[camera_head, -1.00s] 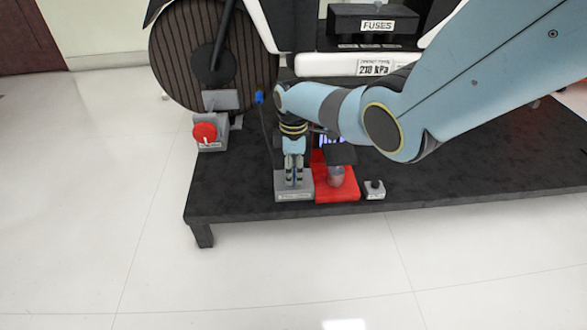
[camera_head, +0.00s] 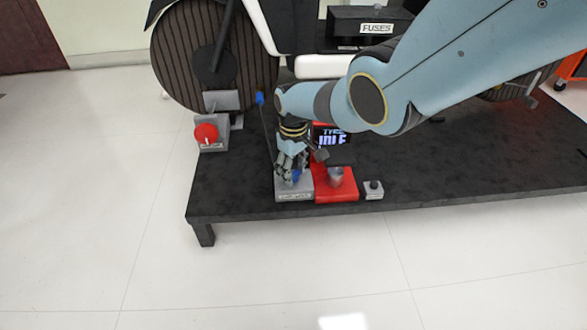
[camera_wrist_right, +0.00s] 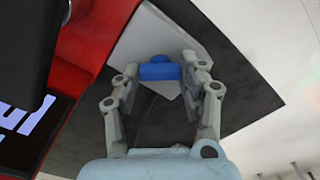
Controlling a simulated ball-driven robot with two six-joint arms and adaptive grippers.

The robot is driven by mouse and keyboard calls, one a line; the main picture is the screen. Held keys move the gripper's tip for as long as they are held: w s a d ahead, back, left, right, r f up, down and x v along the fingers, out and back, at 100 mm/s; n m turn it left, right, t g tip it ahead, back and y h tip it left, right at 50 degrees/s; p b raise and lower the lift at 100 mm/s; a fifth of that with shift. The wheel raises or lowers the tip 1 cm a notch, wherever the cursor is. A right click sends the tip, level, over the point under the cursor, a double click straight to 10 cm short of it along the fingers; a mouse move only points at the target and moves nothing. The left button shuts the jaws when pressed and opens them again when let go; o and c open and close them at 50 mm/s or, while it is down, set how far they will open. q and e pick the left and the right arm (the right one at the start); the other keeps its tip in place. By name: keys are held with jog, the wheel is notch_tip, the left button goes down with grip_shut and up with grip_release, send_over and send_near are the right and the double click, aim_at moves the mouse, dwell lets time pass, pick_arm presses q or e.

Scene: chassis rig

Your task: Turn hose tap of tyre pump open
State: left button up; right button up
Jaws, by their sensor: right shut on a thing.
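The hose tap has a blue bar handle (camera_wrist_right: 158,71) on a grey box (camera_head: 294,196) at the front edge of the black platform. A bit of blue also shows among the fingers in the head view. My right gripper (camera_head: 291,174) points down over the box, its fingers shut on the blue handle from both sides. The handle lies crosswise between the fingertips in the wrist view. The red tyre pump (camera_head: 337,194) stands just right of the box. Its screen (camera_head: 331,137) reads "IDLE", with the upper line partly hidden. My left gripper is not in view.
A grey block with a red knob (camera_head: 205,133) stands at the platform's left edge by the wheel (camera_head: 180,58). A small grey block with a black knob (camera_head: 374,191) is right of the pump. A blue-ended hose (camera_head: 259,98) rises behind the gripper. The platform's right part is clear.

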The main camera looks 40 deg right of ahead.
jog(key=m, duration=0.3)
jog(key=shift+m, duration=0.4)
jog(key=m, duration=0.3)
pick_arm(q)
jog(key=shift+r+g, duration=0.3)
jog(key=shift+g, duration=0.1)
pick_arm(e)
jog(key=shift+m, duration=0.4)
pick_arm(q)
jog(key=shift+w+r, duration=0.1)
pick_arm(e)
jog(key=shift+m, duration=0.3)
jog(key=o, duration=1.2)
jog(key=shift+c, duration=0.2)
jog(key=shift+r, duration=0.1)
